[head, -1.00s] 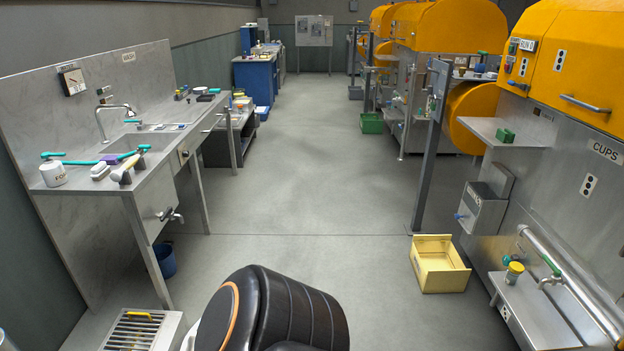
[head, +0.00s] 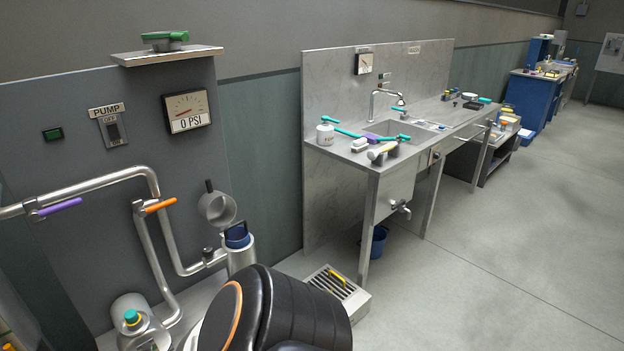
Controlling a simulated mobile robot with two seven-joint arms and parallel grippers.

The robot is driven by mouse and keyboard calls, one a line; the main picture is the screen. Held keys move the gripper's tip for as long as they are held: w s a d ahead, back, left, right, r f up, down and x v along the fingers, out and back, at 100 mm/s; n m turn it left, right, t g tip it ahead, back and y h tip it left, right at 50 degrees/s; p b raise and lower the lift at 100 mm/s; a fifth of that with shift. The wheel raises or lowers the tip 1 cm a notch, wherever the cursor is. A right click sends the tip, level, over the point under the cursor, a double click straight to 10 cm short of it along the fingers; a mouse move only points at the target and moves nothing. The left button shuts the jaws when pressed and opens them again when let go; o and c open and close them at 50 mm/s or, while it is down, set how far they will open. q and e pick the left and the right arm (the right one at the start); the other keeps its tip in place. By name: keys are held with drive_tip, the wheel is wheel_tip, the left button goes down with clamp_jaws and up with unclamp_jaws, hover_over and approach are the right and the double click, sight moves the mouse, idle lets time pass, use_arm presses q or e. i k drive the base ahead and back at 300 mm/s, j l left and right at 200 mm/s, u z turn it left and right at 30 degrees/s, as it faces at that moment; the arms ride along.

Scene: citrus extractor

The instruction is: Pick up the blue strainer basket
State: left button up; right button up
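A blue piece with a raised loop (head: 236,237) sits in the top of an upright steel cylinder (head: 241,259) on the pipework at the lower left of the head view. It looks like the blue strainer basket; only its upper part shows. A round grey lid or cup with a black knob (head: 217,208) is tilted up just behind it. Part of my black arm covers the bottom middle, in front of the cylinder's base. Neither of my grippers is in view.
Steel pipes with a purple-handled valve (head: 60,206) and an orange-handled valve (head: 160,205) run beside the cylinder. A pump panel with a gauge (head: 187,111) is behind. A floor grate (head: 335,290) and a sink table (head: 370,170) stand right. Open floor is at right.

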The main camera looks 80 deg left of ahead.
sight(237, 237)
drive_tip(key=j+u, duration=0.1)
drive_tip(key=u, duration=3.8)
drive_tip(key=i+l+u, duration=0.1)
drive_tip(key=l+u, duration=0.65)
drive_tip(key=u, duration=0.2)
drive_tip(key=l+u, duration=0.3)
drive_tip(key=l, duration=0.65)
